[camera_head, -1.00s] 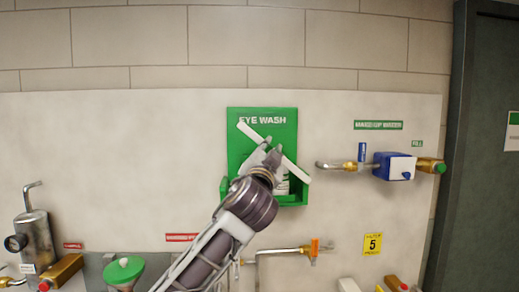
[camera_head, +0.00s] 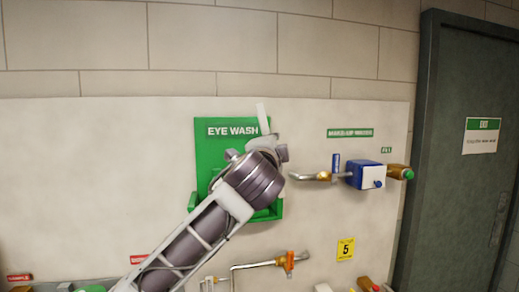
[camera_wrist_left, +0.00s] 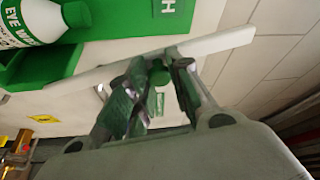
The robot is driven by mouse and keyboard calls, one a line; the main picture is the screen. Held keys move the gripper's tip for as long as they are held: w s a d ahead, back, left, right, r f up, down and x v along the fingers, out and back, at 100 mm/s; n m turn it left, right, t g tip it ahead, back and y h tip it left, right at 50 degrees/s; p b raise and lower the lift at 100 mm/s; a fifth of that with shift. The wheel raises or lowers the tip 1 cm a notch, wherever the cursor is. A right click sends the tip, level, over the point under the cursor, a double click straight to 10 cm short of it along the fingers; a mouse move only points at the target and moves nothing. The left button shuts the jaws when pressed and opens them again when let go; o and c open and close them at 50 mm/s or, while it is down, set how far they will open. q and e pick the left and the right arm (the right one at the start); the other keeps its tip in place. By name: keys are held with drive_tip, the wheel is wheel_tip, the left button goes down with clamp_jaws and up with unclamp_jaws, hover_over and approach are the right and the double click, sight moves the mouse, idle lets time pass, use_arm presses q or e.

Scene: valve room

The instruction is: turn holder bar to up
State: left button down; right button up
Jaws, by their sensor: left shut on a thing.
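The white holder bar (camera_head: 262,117) crosses the front of the green eye wash holder (camera_head: 202,155) on the wall. In the head view its upper end points up, tilted slightly left; the rest is hidden behind my gripper and wrist. My left gripper (camera_head: 278,148) is at the bar, partly hidden by its own wrist. In the left wrist view the bar (camera_wrist_left: 215,42) runs across behind the fingertips, and my left gripper (camera_wrist_left: 160,76) is shut on its middle. The eye wash bottle (camera_wrist_left: 42,18) sits in the holder (camera_wrist_left: 45,62). My right gripper is not in view.
A blue valve box (camera_head: 366,175) with a pipe is on the wall right of the holder. A pipe with an orange handle (camera_head: 289,262) is below it. A dark door (camera_head: 458,140) stands at the right. The wall left of the holder is clear.

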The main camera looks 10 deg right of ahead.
use_arm(q)
drive_tip(key=shift+d+r+m+g, duration=0.2)
drive_tip(key=shift+d+m+g, duration=0.2)
drive_tip(key=shift+d+m, duration=0.8)
drive_tip(key=shift+d, duration=0.2)
drive_tip(key=c, duration=1.3)
unclamp_jaws()
drive_tip(key=shift+s+a, duration=0.1)
drive_tip(key=shift+s, duration=0.05)
drive_tip(key=shift+v, duration=5.85)
